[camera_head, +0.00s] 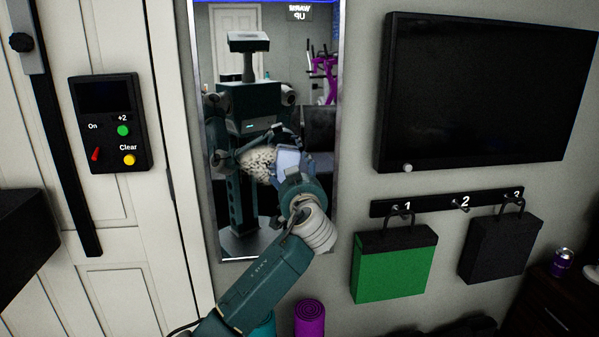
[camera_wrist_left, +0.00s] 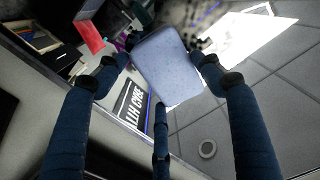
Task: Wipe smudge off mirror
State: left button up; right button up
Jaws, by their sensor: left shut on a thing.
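The tall mirror (camera_head: 225,240) hangs on the wall and reflects my own body. A speckled whitish smudge (camera_head: 258,163) shows on the glass at mid-height. My left gripper (camera_head: 291,172) is in front of the mirror, just right of the smudge. It is shut on a pale blue-grey block, like a sponge (camera_head: 288,158). In the left wrist view the sponge (camera_wrist_left: 168,65) sits between the fingers of my left gripper (camera_wrist_left: 163,72). I cannot tell whether the sponge touches the glass. My right gripper is not directly in view.
A wall screen (camera_head: 480,90) hangs right of the mirror. Below it a numbered hook rack (camera_head: 440,203) holds a green padlock-shaped block (camera_head: 392,268) and a black one (camera_head: 500,248). A control box (camera_head: 110,122) is on the left. A rolled purple mat (camera_head: 309,318) stands below.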

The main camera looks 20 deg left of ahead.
pick_arm(q)
jog(key=shift+s+a+p, duration=0.25)
jog(key=shift+s+a, duration=0.85)
jog(key=shift+a, duration=0.65)
jog(key=shift+s+a+p, duration=0.25)
jog(key=shift+s+a, duration=0.8)
jog(key=shift+a, duration=0.75)
jog(key=shift+s+a+p, duration=0.25)
jog(key=shift+s+a, duration=0.85)
jog(key=shift+a, duration=0.65)
jog(key=shift+r+p, duration=0.75)
jog(key=shift+r, duration=0.25)
jog(key=shift+w+d, duration=0.15)
jog(key=shift+d, duration=0.1)
jog(key=shift+w+d+f, duration=0.15)
jog(key=shift+w+d, duration=0.3)
jog(key=shift+d, duration=0.3)
jog(key=shift+w+d+b, duration=0.25)
jog(key=shift+d+b, duration=0.1)
jog(key=shift+d, duration=0.15)
jog(key=shift+w+d+f, duration=0.1)
jog(key=shift+w, duration=0.05)
jog(key=shift+d, duration=0.1)
